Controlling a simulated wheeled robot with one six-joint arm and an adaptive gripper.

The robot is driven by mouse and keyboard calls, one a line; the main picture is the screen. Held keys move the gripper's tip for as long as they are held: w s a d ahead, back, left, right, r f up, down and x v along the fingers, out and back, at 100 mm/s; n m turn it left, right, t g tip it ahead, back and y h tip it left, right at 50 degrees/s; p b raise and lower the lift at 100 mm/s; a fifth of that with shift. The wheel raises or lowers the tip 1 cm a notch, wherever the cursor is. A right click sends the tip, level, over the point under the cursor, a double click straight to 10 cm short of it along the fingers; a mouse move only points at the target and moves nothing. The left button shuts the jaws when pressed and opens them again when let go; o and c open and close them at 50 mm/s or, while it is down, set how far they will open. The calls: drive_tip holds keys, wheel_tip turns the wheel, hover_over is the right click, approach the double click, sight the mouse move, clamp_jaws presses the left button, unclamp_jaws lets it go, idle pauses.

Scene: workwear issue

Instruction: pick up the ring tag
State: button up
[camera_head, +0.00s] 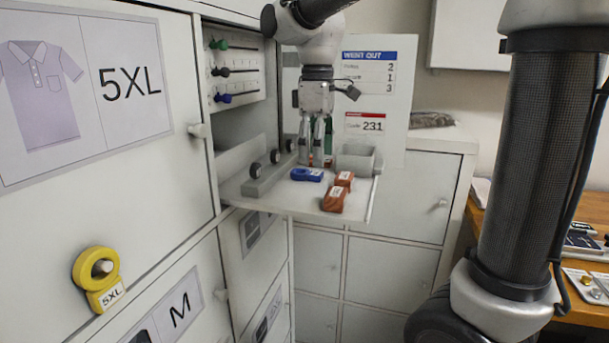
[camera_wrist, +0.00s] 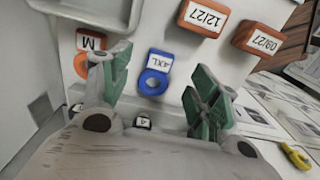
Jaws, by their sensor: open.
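A blue ring tag labelled 4XL (camera_wrist: 156,71) lies flat on the pull-out shelf; the head view shows it (camera_head: 306,174) too. An orange ring tag labelled M (camera_wrist: 91,42) lies beside it, partly hidden by a finger. A yellow ring tag labelled 5XL (camera_head: 97,279) hangs on a door knob at the lower left. My gripper (camera_head: 316,160) points down over the back of the shelf, open and empty. In the wrist view, its green-padded fingertips (camera_wrist: 162,62) stand on either side of the blue tag; contact cannot be told.
Two orange blocks, marked 12/27 (camera_wrist: 203,17) and 09/27 (camera_wrist: 259,39), lie on the shelf (camera_head: 284,204) near its front. A grey tray (camera_head: 356,160) stands at its right. A strip with round dark pieces (camera_head: 265,176) lies at its left.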

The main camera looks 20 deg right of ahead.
sight(315, 173)
wheel_tip(315, 173, down, 4)
drive_tip(key=shift+a+f, duration=0.1)
drive_tip(key=c, duration=0.8)
drive_tip(key=shift+c, duration=0.2)
wheel_tip(315, 173, up, 10)
